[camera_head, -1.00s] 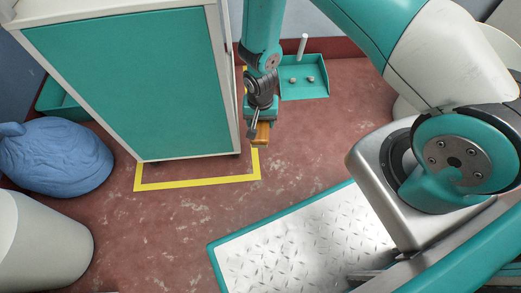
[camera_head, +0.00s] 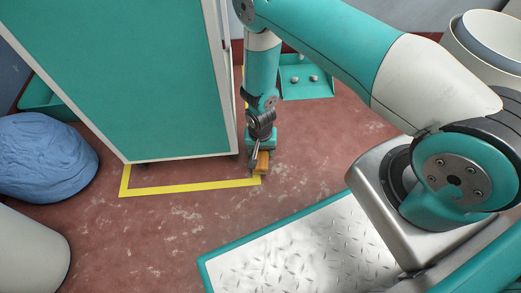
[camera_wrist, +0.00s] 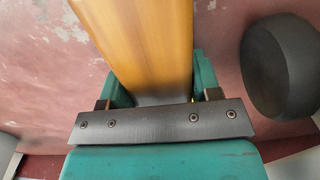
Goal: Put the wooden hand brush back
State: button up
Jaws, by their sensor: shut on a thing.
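The wooden hand brush (camera_head: 262,161) is in my gripper (camera_head: 259,150), close to the front right corner of the teal cabinet. In the wrist view, its yellow-brown wood (camera_wrist: 145,40) runs up from between the two teal fingers of my gripper (camera_wrist: 155,92), which are shut on it. Its bristles are not clearly visible. The head view does not clearly show whether the brush touches the red floor.
The teal cabinet (camera_head: 130,80) stands left of my gripper, with a yellow floor line (camera_head: 190,188) around its foot. A teal tray (camera_head: 306,90) with two small knobs lies behind. A blue bundle (camera_head: 40,158) and a metal tread plate (camera_head: 310,245) flank open floor.

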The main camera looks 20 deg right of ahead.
jog(key=shift+r, duration=0.1)
jog(key=o, duration=0.8)
jog(key=shift+o, duration=0.2)
jog(key=shift+a+f+b, duration=0.1)
jog(key=shift+f+b, duration=0.15)
jog(key=shift+b, duration=0.1)
notch_tip(320, 180, up, 18)
jog(key=p, duration=1.2)
jog(key=shift+f, duration=0.2)
